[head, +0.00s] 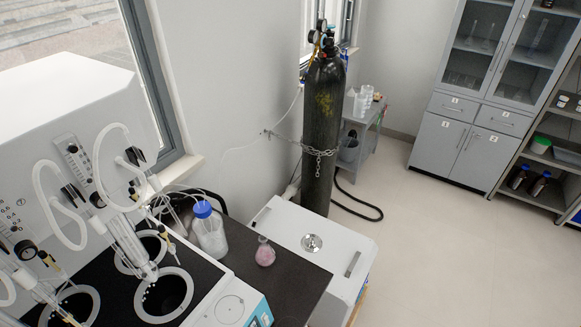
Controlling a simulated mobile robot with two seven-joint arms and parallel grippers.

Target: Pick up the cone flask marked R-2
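A small cone flask (265,254) with pink contents stands upright on the black bench top (290,284), near its back right part. No R-2 mark can be read on it at this size. A larger clear bottle with a blue cap (210,232) stands to its left, apart from it. Neither of my grippers shows in the head view.
The white distiller (70,110) with tubes and round wells fills the left side. A white box with a round knob (312,243) adjoins the bench. Behind it stands a chained black gas cylinder (322,140). Grey cabinets (468,120) stand at back right; the floor at right is clear.

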